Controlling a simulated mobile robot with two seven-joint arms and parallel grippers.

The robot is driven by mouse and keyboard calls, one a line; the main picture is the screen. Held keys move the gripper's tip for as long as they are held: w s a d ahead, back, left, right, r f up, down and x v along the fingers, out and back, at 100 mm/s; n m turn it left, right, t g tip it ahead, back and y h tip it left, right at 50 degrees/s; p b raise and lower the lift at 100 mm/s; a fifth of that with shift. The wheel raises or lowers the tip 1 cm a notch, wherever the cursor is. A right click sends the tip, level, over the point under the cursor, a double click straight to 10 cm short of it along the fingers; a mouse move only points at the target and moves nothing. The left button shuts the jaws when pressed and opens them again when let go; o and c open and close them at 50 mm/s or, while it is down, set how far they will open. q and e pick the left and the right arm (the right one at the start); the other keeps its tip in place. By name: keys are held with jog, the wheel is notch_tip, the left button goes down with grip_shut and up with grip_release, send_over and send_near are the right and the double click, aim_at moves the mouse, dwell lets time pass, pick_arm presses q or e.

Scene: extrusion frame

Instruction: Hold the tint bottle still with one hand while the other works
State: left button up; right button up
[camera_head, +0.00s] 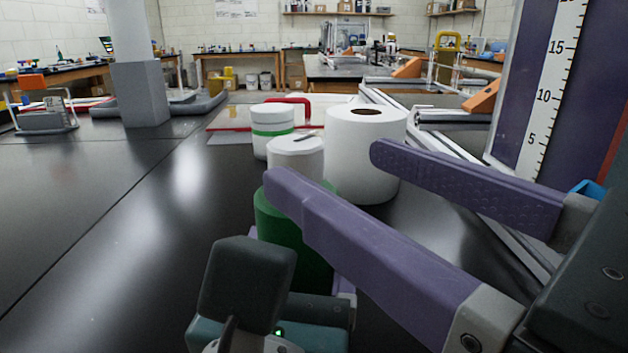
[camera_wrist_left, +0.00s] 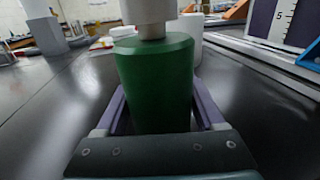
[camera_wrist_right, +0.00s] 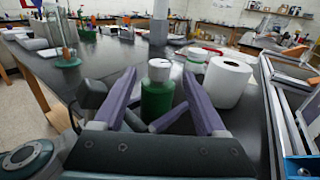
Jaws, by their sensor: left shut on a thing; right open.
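The tint bottle is a green bottle (camera_head: 283,235) with a white cap (camera_head: 296,157); it stands upright on the dark bench. The green body also shows large in the left wrist view (camera_wrist_left: 155,85). My left gripper (camera_wrist_left: 155,108) is shut on the green body, one purple finger on each side. My right gripper (camera_head: 326,168) is open, its two purple fingers spread near cap height; the nearer finger hides part of the bottle in the head view. In the right wrist view the cap (camera_wrist_right: 160,70) shows between the right fingers, and nothing is gripped there.
A white paper roll (camera_head: 365,150) stands close behind the bottle, beside a white jar with a green band (camera_head: 272,130). A purple panel with a scale (camera_head: 545,90) and metal rails (camera_head: 470,205) are at the right.

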jog(key=v, duration=0.2)
jog(key=shift+s+d, duration=0.2)
jog(key=shift+s, duration=0.15)
